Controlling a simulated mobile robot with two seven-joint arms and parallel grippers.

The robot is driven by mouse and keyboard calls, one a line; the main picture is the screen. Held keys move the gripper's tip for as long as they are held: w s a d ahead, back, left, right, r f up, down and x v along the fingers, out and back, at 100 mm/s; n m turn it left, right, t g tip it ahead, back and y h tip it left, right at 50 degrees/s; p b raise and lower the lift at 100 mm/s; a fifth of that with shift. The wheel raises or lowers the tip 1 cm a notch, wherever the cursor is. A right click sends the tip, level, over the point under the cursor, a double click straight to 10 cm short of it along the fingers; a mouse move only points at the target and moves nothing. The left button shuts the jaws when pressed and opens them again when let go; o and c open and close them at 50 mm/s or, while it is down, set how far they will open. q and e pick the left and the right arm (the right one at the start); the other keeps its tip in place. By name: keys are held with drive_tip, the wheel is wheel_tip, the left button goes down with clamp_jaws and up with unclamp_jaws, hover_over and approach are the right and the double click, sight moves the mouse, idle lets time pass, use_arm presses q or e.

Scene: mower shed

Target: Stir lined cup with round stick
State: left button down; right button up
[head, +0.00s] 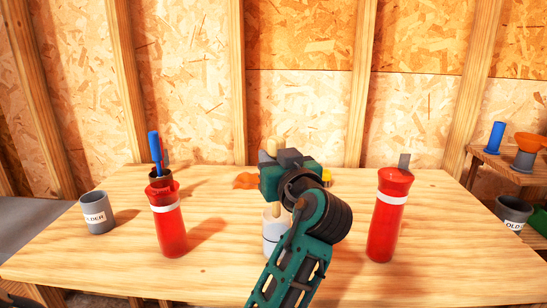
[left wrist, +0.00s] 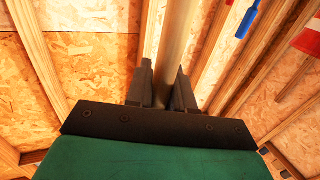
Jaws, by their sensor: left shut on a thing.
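The lined cup (head: 274,236), pale with a thin line around it, stands on the workbench at the middle, partly hidden behind my left arm. The round stick (head: 272,146) is a pale wooden rod. My left gripper (head: 271,157) is shut on it above the cup. The stick's lower part (head: 277,209) shows below the gripper at the cup's mouth, and its lower end is hidden. In the left wrist view, the stick (left wrist: 177,40) runs between the two dark fingers of the gripper (left wrist: 162,88). My right gripper is not in view.
Red bottles stand left (head: 168,228) and right (head: 386,228) of the cup. A grey labelled cup (head: 97,214) is at far left. An orange cloth (head: 245,181) lies at the back. The front is clear.

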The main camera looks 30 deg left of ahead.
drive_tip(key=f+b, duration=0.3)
drive_tip(key=b, duration=0.1)
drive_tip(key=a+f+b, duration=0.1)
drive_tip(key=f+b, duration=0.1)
drive_tip(key=b, duration=0.1)
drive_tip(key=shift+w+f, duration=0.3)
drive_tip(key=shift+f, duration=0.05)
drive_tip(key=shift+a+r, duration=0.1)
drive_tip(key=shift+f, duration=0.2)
idle(0.5)
